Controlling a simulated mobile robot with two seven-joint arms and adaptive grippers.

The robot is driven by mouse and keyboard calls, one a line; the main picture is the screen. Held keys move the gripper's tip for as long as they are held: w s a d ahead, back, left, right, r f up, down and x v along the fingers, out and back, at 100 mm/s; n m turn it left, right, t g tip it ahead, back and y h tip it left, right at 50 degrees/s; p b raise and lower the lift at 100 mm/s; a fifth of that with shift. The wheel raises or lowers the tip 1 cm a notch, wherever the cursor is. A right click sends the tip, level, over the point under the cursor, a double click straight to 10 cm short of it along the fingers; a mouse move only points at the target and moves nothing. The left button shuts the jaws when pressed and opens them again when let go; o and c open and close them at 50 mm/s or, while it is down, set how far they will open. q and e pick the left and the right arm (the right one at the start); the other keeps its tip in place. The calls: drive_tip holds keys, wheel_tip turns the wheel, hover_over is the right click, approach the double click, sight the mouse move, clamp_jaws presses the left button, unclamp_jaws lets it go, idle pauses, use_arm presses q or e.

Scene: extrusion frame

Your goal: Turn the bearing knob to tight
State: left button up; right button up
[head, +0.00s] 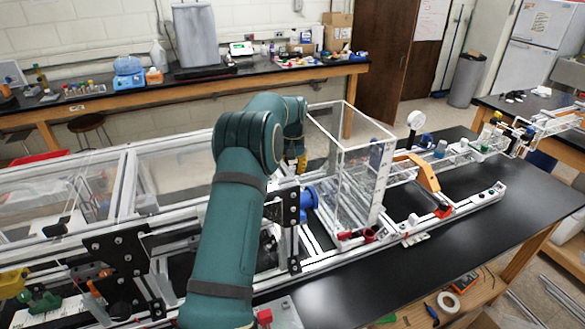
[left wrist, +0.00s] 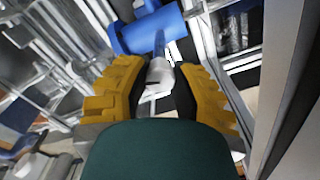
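My left gripper (head: 302,164) has yellow fingers and reaches down behind my teal arm, beside the clear box on the frame. In the left wrist view, a small grey-white knob-like piece (left wrist: 160,73) sits between the fingertips of the gripper (left wrist: 162,70). I take it to be the bearing knob. The fingers stand apart on either side of it; I cannot tell whether they touch it. A blue cylinder (left wrist: 150,30) lies just beyond the piece and also shows in the head view (head: 309,198). Any tight marking is not readable. My right gripper is not in view.
The clear box (head: 350,150) stands right beside the gripper. Aluminium rails and a black perforated plate (head: 290,210) lie close below it. An orange arched part (head: 427,172) stands farther right.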

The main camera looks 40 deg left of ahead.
sight(293, 167)
use_arm(q)
drive_tip(key=o, duration=0.5)
wheel_tip(293, 167, up, 12)
drive_tip(key=shift+r, duration=0.1)
idle(0.5)
